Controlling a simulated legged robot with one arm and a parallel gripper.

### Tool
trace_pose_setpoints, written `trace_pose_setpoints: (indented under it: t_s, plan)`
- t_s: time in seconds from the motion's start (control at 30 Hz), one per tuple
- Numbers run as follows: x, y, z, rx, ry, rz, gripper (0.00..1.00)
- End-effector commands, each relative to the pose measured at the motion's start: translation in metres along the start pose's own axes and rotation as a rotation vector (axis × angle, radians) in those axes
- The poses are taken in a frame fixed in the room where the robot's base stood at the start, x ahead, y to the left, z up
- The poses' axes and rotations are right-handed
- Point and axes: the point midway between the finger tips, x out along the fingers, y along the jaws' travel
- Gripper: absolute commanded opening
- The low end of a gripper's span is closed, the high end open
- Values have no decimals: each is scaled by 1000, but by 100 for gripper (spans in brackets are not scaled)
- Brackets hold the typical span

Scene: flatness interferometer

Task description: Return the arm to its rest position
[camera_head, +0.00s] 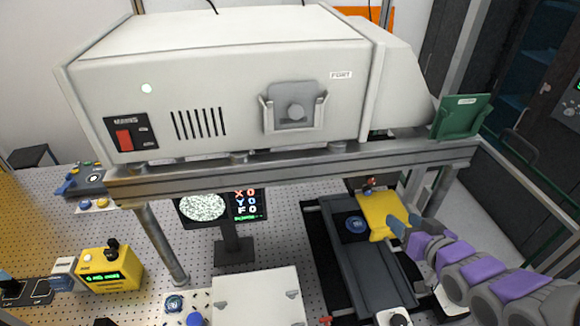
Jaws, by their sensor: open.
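My arm reaches in from the lower right, with grey links and purple bands. I see nothing held in the gripper, which is open. The gap between its jaws is hard to make out, and I cannot tell whether it touches the stage.
A large white instrument housing (225,75) rests on a metal frame (290,170) above the perforated table (80,225). A frame post stands close to my arm. A green panel (462,115) is at upper right. A monitor (222,207), yellow box (108,273) and white box (258,297) stand left.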

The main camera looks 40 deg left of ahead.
Motion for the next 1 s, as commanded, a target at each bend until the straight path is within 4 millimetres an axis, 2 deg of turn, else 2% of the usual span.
trace_pose_setpoints:
  t_s: [0.27,0.37,0.47,0.6,0.73,0.87,1.0]
  plan:
    - [-1,4,4,-2,-14,15,55]
    - [-7,18,20,-9,-71,77,55]
    - [-25,44,49,-9,-178,191,55]
    - [-70,77,100,30,-377,376,55]
    - [-122,90,147,106,-561,517,55]
    - [-174,82,193,219,-732,618,55]
    - [-226,50,239,371,-902,674,55]
